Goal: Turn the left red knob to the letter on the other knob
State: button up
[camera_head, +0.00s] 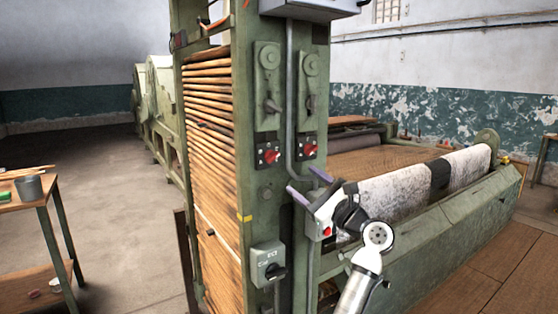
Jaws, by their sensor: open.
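The left red knob (270,156) sits on a small dark plate on the green machine post. The other red knob (309,150) sits on a similar plate to its right. The letters around both knobs are too small to read. My gripper (309,184), with two purple fingers, is open and empty. It is below the knobs, nearer the right one, and appears apart from both. The picture does not show clearly how far it stands in front of the post.
A grey switch box (268,264) with a black knob sits lower on the post. A vertical conduit (291,100) runs between the knob plates. Levers (271,104) hang above them. A roller with pale cloth (466,168) lies to the right. A table (24,198) stands at left, with open floor between.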

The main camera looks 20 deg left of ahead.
aim_at(275, 159)
jog(key=p+x, duration=0.2)
jog(key=x, duration=0.8)
jog(key=shift+a+r+p, duration=0.1)
jog(key=shift+p, duration=0.25)
jog(key=c, duration=1)
